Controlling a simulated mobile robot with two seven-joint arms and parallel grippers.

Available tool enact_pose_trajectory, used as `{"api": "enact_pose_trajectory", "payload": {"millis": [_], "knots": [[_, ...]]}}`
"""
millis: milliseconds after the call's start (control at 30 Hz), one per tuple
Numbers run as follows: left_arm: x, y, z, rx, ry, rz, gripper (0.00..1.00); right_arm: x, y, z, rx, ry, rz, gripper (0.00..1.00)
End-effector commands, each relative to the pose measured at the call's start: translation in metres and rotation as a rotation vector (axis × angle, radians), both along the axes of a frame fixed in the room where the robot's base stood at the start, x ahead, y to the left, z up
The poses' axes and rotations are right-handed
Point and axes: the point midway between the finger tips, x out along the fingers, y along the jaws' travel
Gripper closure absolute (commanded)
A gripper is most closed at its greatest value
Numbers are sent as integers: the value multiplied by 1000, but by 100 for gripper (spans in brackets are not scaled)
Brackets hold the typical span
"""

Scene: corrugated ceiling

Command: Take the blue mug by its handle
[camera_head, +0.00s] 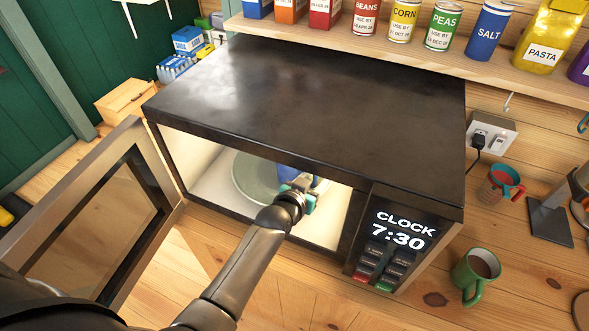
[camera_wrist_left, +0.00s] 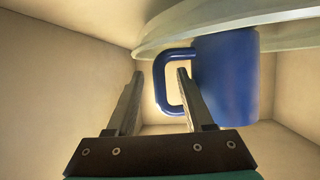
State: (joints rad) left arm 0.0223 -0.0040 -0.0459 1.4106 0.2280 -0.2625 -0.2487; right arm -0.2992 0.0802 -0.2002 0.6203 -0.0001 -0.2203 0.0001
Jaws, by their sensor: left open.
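The blue mug (camera_head: 286,173) is inside the open microwave, on the round glass plate (camera_head: 246,182). In the head view the microwave top and my gripper hide most of it. My left gripper (camera_head: 305,187) reaches in through the doorway at the mug. In the left wrist view the blue mug (camera_wrist_left: 228,80) is right of centre, with its handle (camera_wrist_left: 161,82) toward my left gripper (camera_wrist_left: 158,72). The jaws are open. The handle's outer bar shows between the two fingers, and the right finger overlaps the handle's opening. Contact cannot be told. My right gripper is out of view.
The microwave (camera_head: 310,110) has its door (camera_head: 105,215) swung open at the left. A shelf (camera_head: 400,50) with cans and packets runs above.

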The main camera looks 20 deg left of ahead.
Motion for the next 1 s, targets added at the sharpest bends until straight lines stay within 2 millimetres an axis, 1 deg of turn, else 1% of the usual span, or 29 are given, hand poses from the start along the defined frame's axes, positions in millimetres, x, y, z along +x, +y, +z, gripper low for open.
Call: {"api": "enact_pose_trajectory", "payload": {"millis": [133, 500, 600, 1000], "knots": [[0, 0, 0, 0, 0, 0, 49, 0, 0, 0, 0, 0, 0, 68], [0, 0, 0, 0, 0, 0, 90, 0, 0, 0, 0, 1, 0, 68], [0, 0, 0, 0, 0, 0, 100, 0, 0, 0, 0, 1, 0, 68], [0, 0, 0, 0, 0, 0, 100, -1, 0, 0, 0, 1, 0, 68]]}}
